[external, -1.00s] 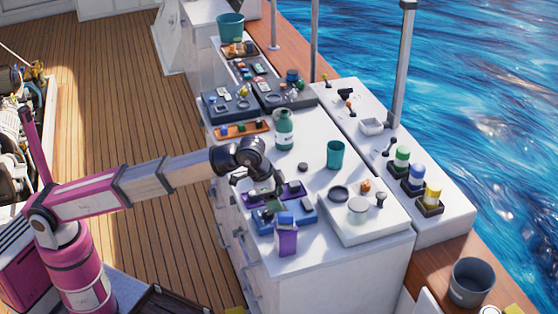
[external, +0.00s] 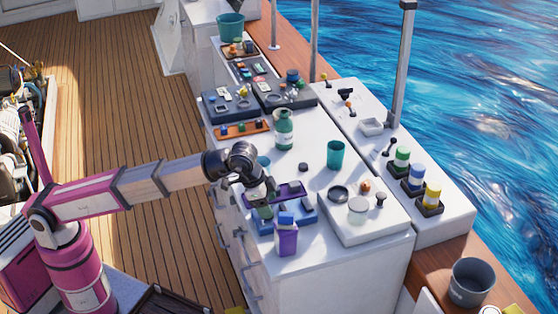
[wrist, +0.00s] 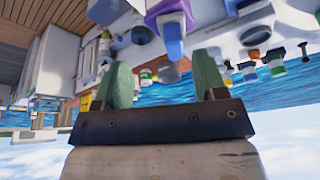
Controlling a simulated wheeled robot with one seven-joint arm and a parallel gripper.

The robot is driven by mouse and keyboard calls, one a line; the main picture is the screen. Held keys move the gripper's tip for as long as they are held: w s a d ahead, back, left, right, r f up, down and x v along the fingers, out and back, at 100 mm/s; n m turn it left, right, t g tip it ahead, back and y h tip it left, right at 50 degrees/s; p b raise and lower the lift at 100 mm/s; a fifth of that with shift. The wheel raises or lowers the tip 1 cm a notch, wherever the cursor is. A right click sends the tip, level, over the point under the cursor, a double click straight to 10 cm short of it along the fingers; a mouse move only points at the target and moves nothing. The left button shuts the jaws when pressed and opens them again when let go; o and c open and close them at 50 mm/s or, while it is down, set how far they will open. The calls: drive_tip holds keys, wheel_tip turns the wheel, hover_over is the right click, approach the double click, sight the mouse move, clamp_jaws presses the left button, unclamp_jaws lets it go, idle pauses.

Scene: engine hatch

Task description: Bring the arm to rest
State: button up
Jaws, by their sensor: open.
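My magenta and grey arm reaches from the left over the white counter (external: 315,245). My gripper (external: 264,212) hangs low at the counter's near left side, in front of the purple tray and over the left part of the blue tray (external: 302,216). In the wrist view my gripper (wrist: 164,78) has two green fingers set wide apart with nothing held between them. The wrist view is upside down, with sea and sky low in the picture. Whether the fingertips touch the blue tray cannot be told.
A purple carton (external: 286,238) stands just right of and nearer than my gripper. The purple tray (external: 290,190), a green bottle (external: 284,130), a teal cup (external: 335,154) and a white board (external: 370,228) with several items are nearby. Open deck (external: 150,235) lies left of the counter.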

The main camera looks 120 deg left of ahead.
drive_tip(key=s+d+f+m+g, duration=0.1)
drive_tip(key=s+d+f, duration=0.4)
drive_tip(key=f, duration=0.9)
drive_tip(key=s+d+f+m+g+h, duration=0.1)
drive_tip(key=s+d+f, duration=0.4)
drive_tip(key=f, duration=0.8)
drive_tip(key=s+d+f+m+g, duration=0.1)
drive_tip(key=s+d+f, duration=0.4)
drive_tip(key=f, duration=0.9)
drive_tip(key=s+d+f+m, duration=0.1)
drive_tip(key=s+d+f, duration=0.5)
drive_tip(key=f, duration=0.5)
drive_tip(key=shift+s+g+h, duration=0.3)
drive_tip(key=shift+s+g, duration=0.1)
drive_tip(key=shift+s, duration=0.75)
